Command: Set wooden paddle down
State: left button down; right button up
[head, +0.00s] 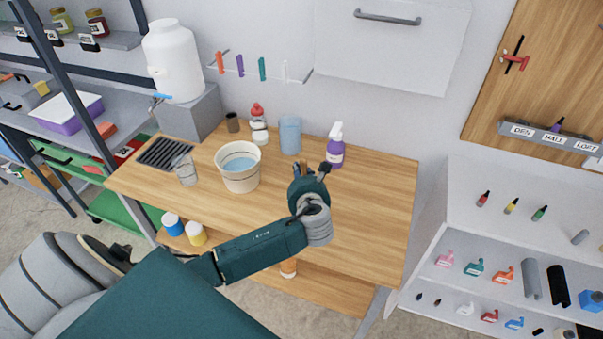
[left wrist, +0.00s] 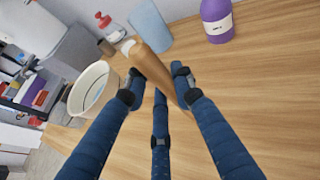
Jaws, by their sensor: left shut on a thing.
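The wooden paddle (left wrist: 153,68) is a tan, flat stick in the left wrist view, between my fingers and slanting up and left towards a pale, light end. My left gripper (head: 311,175) is over the middle of the wooden workbench (head: 374,213), right of the white bucket of blue liquid (head: 240,179). In the left wrist view my left gripper (left wrist: 158,92) is shut on the paddle. In the head view the gripper mostly hides the paddle. I cannot tell whether the paddle touches the bench top. My right gripper is out of view.
A purple spray bottle (head: 336,150), a blue cylinder (head: 290,137) and a red-topped bottle (head: 258,127) stand along the bench's back. A clear beaker (head: 186,170) stands left of the bucket. The bench's right side is clear.

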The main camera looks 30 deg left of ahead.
pick_arm(q)
jog(key=shift+f, duration=0.1)
jog(key=c, duration=1.5)
grip_release()
jog(key=shift+o, duration=0.2)
jog(key=b+v, duration=0.1)
jog(key=v, duration=1.1)
jog(key=shift+b, duration=0.4)
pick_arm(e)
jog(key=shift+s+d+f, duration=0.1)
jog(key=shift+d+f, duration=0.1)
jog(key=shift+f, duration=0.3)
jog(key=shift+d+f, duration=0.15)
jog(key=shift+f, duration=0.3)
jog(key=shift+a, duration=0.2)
